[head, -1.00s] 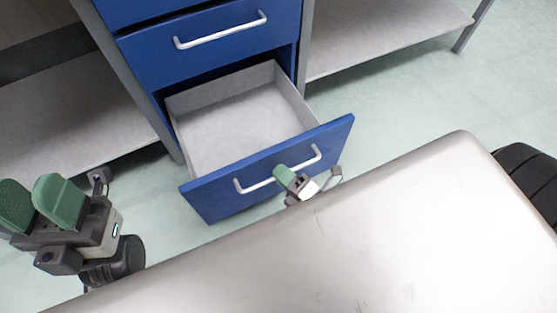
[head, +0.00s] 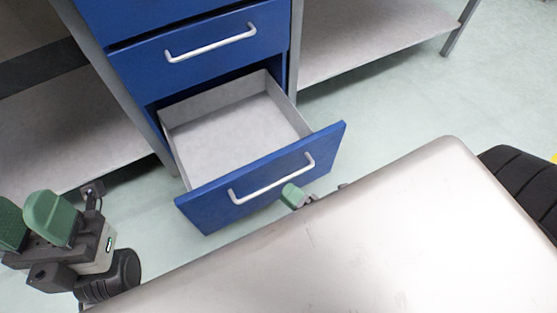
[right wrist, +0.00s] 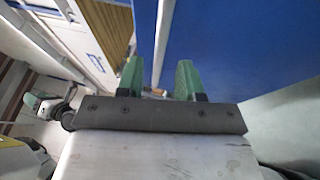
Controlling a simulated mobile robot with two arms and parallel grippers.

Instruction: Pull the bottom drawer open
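The blue bottom drawer (head: 190,212) stands pulled well out of the cabinet, and its grey inside is empty. Its white bar handle (head: 272,182) runs across the front. My right gripper (head: 293,196) is just below the handle, apart from it, and mostly hidden by my own body. In the right wrist view its green fingers (right wrist: 160,78) are spread with nothing held. The white handle (right wrist: 164,40) shows beyond the gap, beside the blue drawer front (right wrist: 240,40). My left gripper (head: 32,218) is open and empty at the left.
A closed blue drawer (head: 200,68) with a white handle is above the open one. Grey shelves stand on both sides, the right one (head: 380,38) low over the floor. The pale green floor (head: 400,105) is clear to the right of the drawer.

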